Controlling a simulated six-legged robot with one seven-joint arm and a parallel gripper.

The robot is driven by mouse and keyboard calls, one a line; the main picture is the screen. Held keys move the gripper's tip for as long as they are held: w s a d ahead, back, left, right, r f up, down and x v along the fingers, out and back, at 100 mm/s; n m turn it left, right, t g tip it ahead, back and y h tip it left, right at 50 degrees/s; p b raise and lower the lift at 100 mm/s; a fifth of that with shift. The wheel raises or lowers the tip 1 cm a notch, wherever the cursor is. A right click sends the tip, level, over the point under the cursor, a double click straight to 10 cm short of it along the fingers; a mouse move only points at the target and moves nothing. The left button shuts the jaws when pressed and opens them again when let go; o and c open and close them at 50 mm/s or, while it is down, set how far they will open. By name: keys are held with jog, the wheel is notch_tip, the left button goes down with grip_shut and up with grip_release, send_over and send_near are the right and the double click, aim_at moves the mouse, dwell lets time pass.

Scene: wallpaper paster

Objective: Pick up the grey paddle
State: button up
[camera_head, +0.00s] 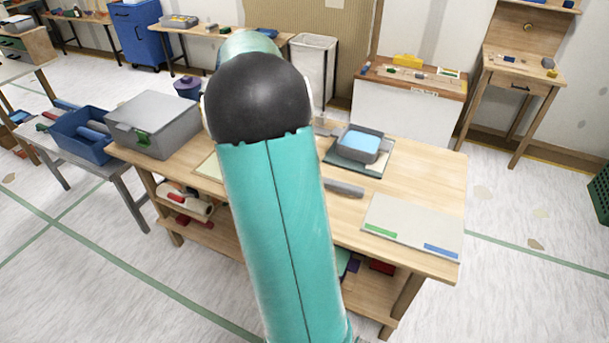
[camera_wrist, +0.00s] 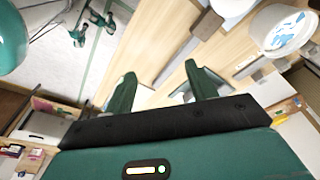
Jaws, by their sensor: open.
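A grey bar-like piece (camera_head: 345,188), which looks like the grey paddle, lies on the wooden workbench (camera_head: 400,180), just right of my arm in the head view. My arm may hide part of it. In the wrist view, my gripper (camera_wrist: 160,70) is open, its two dark green fingers spread and nothing held between them. A narrow grey strip (camera_wrist: 176,68) runs diagonally over the wood beyond the fingertips, with a grey-brown block (camera_wrist: 207,25) at its far end. I cannot tell for sure whether these are the paddle. The head view hides my gripper behind the arm.
A tray with blue contents (camera_head: 359,145) stands behind the grey piece; a pale board (camera_head: 412,222) lies to the right. A grey case (camera_head: 153,124) sits at the bench's left end, near a blue bin (camera_head: 80,134).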

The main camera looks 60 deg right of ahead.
jog(key=s+d+f+m+g, duration=0.2)
jog(key=s+d+f+m, duration=0.3)
jog(key=d, duration=0.3)
jog(key=s+d+f+m+g, duration=0.1)
jog(key=s+d+f+m, duration=0.3)
jog(key=d+f, duration=0.35)
send_over(341, 183)
jog(key=w, duration=0.2)
jog(key=shift+y, duration=0.4)
jog(key=f, duration=0.6)
jog(key=shift+a+f, duration=0.2)
jog(key=shift+a, duration=0.1)
jog(key=shift+x, duration=2.85)
jog(key=c, duration=1.1)
jog(key=shift+o, duration=0.2)
notch_tip(341, 183, up, 10)
